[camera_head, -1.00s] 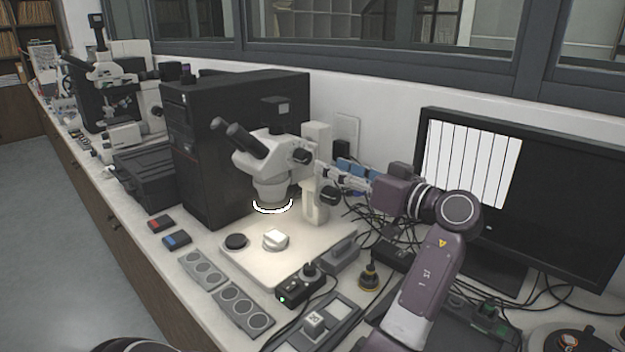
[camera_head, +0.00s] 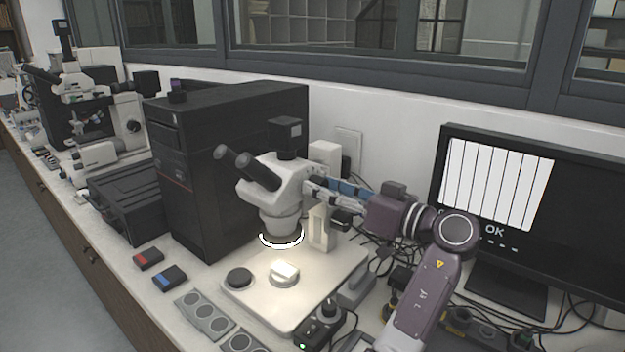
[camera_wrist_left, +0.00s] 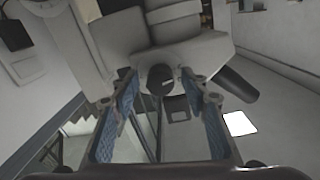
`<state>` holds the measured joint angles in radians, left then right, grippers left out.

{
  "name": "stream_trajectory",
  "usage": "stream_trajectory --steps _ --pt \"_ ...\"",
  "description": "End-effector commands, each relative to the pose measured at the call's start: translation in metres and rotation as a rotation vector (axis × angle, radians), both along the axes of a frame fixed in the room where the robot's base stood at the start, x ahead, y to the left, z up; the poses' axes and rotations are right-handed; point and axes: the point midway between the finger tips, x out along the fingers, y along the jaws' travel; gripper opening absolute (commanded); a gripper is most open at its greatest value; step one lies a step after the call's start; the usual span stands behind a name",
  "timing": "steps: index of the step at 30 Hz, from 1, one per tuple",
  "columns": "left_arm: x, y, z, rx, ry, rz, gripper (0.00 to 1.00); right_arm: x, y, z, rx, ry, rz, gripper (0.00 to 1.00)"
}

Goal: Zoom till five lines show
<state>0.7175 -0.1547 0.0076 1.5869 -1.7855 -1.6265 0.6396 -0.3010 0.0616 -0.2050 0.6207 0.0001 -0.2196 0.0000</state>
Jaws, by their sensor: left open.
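The white stereo microscope (camera_head: 272,188) stands on its lit base plate, with a glowing ring under its head. The monitor (camera_head: 585,200) at right shows a white picture (camera_head: 495,185) with several dark upright lines, and "OK" with short dashes below it. My left gripper (camera_head: 318,188) is at the right side of the microscope head. In the left wrist view a dark round knob (camera_wrist_left: 160,78) on the pale microscope body lies between and beyond the open blue-padded fingers (camera_wrist_left: 162,118); contact with it does not show. In the head view my fingers largely hide this side. My right gripper is not in view.
A pale sample (camera_head: 285,271) sits on the base plate (camera_head: 335,277). A black computer tower (camera_head: 215,170) stands close behind the microscope. A control box with a knob (camera_head: 325,325), cables and grey trays (camera_head: 203,317) crowd the front of the bench.

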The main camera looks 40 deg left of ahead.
Motion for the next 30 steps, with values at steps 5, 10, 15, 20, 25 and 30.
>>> stream_trajectory --steps 5,10,15,20,25,30 --pt "0.0 -0.001 0.0 0.0 0.0 -0.001 0.42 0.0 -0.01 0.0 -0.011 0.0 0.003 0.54" --pt "0.0 -0.001 0.0 0.0 0.0 -0.001 0.32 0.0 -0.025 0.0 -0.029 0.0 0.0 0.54" --pt "0.0 -0.001 0.0 -0.001 0.0 -0.001 0.13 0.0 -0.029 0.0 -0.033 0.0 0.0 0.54" --pt "0.0 -0.001 0.0 -0.001 0.0 -0.001 0.0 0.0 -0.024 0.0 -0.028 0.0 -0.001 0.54" --pt "0.0 -0.001 0.0 -0.002 0.015 0.0 0.0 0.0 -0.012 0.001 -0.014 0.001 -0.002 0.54" --pt "0.0 0.0 0.001 -0.008 0.072 0.0 0.0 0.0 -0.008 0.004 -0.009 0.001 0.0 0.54"
